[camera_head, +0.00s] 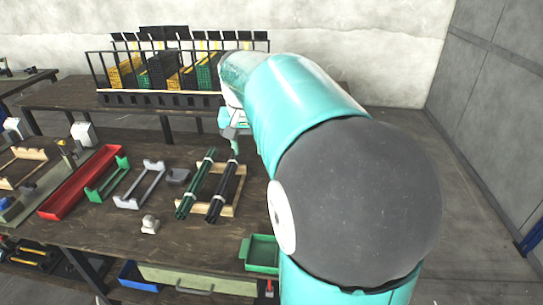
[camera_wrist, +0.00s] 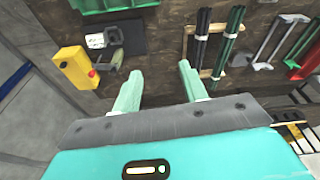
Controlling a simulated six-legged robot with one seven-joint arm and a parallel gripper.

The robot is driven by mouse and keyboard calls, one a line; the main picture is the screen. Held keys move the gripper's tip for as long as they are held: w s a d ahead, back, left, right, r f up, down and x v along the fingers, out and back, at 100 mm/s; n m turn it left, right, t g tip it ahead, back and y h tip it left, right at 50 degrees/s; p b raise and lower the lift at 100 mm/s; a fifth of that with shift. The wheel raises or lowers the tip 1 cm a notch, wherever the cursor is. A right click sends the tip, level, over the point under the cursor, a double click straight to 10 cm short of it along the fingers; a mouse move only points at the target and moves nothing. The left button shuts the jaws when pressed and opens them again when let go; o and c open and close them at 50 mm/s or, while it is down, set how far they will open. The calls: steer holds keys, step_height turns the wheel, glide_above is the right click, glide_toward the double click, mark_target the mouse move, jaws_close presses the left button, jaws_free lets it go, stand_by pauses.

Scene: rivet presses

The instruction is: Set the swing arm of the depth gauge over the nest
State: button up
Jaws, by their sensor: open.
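My gripper (camera_wrist: 158,78) is open in the wrist view, with two pale green fingers apart and nothing between them. Up and left of the fingers is a small device with a white-grey head (camera_wrist: 103,39) on a dark plate (camera_wrist: 131,37). A thin grey piece (camera_wrist: 115,60) points from it toward the left finger. This may be the depth gauge and its swing arm, but I cannot tell for sure, and I cannot make out the nest. In the head view my teal arm covers that part of the bench, and my gripper (camera_head: 234,142) shows only partly.
A yellow box with a red button (camera_wrist: 75,66) stands beside the device. Dark rods (camera_head: 207,185) lie on a wooden rack near a grey bracket (camera_head: 141,186), a green bracket (camera_head: 108,180) and a red tray (camera_head: 80,182).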

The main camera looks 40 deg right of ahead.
steer(key=s+d+f+m+g+y, duration=0.1)
steer(key=d+f+m, duration=0.25)
steer(key=d, duration=0.95)
steer(key=s+d+f+m+g+y, duration=0.1)
steer(key=d+f+m, duration=0.3)
steer(key=d, duration=0.9)
steer(key=shift+n, duration=0.45)
step_height(320, 180, down, 15)
steer(key=shift+a+r, duration=0.15)
jaws_close()
